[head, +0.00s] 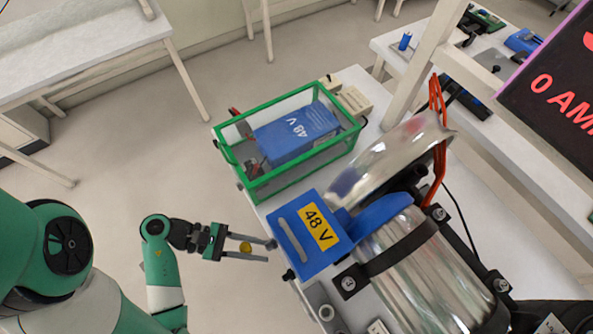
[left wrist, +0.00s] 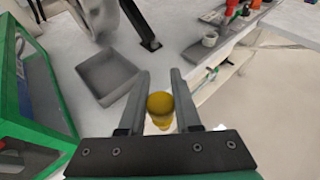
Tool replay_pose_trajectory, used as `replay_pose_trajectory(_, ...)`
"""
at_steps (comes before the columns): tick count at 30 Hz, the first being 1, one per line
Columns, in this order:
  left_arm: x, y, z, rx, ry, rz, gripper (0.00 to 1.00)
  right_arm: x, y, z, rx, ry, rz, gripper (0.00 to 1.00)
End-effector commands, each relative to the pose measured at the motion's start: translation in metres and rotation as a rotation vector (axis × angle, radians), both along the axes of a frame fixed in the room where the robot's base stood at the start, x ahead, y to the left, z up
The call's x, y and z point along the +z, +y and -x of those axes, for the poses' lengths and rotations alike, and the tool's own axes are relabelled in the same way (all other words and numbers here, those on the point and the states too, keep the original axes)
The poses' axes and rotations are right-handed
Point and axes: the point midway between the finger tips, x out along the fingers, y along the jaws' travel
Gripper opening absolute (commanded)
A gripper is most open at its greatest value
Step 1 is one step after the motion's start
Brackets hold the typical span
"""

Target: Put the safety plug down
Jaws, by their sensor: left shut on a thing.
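The safety plug appears as a small yellow round piece (head: 246,247) between the fingers of my left gripper (head: 255,249) in the head view. In the left wrist view the yellow plug (left wrist: 160,104) sits between the two grey fingers (left wrist: 162,100), and its lower part is close to the palm. My left gripper is shut on it and holds it left of the blue 48 V box (head: 290,250), seen against the floor beside the table edge. My right gripper does not show in the head view.
A green-framed clear case (head: 222,148) with a blue 48 V battery (head: 297,133) stands on the white table. A large silver cylinder (head: 430,275) with black straps fills the right.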

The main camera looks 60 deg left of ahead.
Motion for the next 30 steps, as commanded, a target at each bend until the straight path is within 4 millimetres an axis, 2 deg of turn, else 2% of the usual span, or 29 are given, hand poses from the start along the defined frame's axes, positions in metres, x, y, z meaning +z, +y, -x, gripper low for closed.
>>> replay_pose_trajectory(6,-0.004,0.022,-0.002,0.156,-0.002,-0.001,0.0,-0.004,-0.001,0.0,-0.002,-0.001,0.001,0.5)
replay_pose_trajectory(14,-0.005,0.026,-0.005,0.166,0.002,-0.002,0.0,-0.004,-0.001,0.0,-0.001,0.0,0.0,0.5)
replay_pose_trajectory(20,-0.006,0.026,-0.021,0.158,0.003,-0.005,0.0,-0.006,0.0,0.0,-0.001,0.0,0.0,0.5)
replay_pose_trajectory(30,-0.005,0.027,-0.061,0.159,-0.001,-0.003,0.0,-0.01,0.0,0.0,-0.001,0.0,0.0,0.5)
